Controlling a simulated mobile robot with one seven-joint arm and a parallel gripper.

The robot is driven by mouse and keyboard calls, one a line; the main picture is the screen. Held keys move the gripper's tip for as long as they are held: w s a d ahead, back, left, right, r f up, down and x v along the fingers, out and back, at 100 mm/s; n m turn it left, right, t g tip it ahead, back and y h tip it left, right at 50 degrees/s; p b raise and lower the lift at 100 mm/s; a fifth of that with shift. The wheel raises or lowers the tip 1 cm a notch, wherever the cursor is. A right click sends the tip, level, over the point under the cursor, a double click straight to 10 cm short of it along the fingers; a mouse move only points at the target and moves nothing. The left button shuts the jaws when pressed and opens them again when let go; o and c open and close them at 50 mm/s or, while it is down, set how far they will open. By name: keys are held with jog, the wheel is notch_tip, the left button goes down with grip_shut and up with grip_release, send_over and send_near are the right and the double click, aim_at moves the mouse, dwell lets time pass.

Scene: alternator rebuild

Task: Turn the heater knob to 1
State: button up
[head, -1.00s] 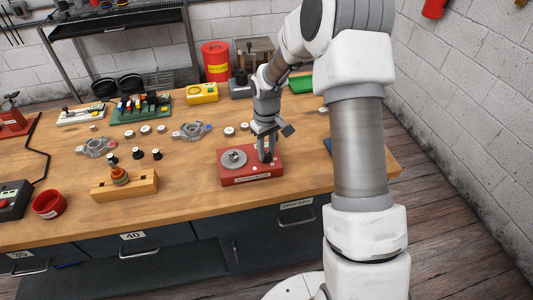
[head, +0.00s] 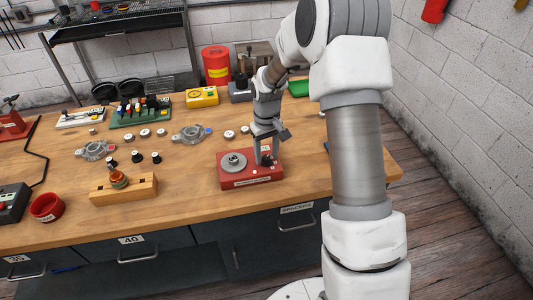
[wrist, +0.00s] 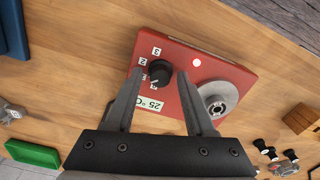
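The heater is a red box (head: 237,182) near the front edge of the bench, with a round grey metal plate (wrist: 218,101) on top. Its black knob (wrist: 159,73) sits beside a numbered scale; the labels 3 and 2 are readable in the wrist view, and a white mark on the knob faces the low end of the scale. My gripper (wrist: 160,72) is open, pointing down over the heater. Its fingers stand on either side of the knob in the wrist view, with gaps showing between.
A wooden block with a copper-coloured part (head: 119,179) stands left of the heater. Metal housings (head: 190,135) and small round parts lie behind. A green tray (wrist: 34,153) and a blue item (wrist: 12,30) are to the sides. Bench right of the heater is mostly clear.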

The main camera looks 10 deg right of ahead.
aim_at(266, 157)
jog(key=shift+o, duration=0.2)
notch_tip(266, 157, up, 17)
jog(key=shift+r, duration=0.2)
dwell(0.4)
jog(key=s+r+m+t, duration=0.1)
jog(key=s+r+t, duration=0.2)
jog(key=s+r, duration=0.85)
jog(key=s+f+m+t, duration=0.1)
jog(key=s+f+t, duration=0.1)
jog(key=s, duration=1.3)
jog(key=shift+s+f+m+t, duration=0.3)
jog(key=shift+f+m, duration=0.1)
jog(key=shift+f, duration=0.15)
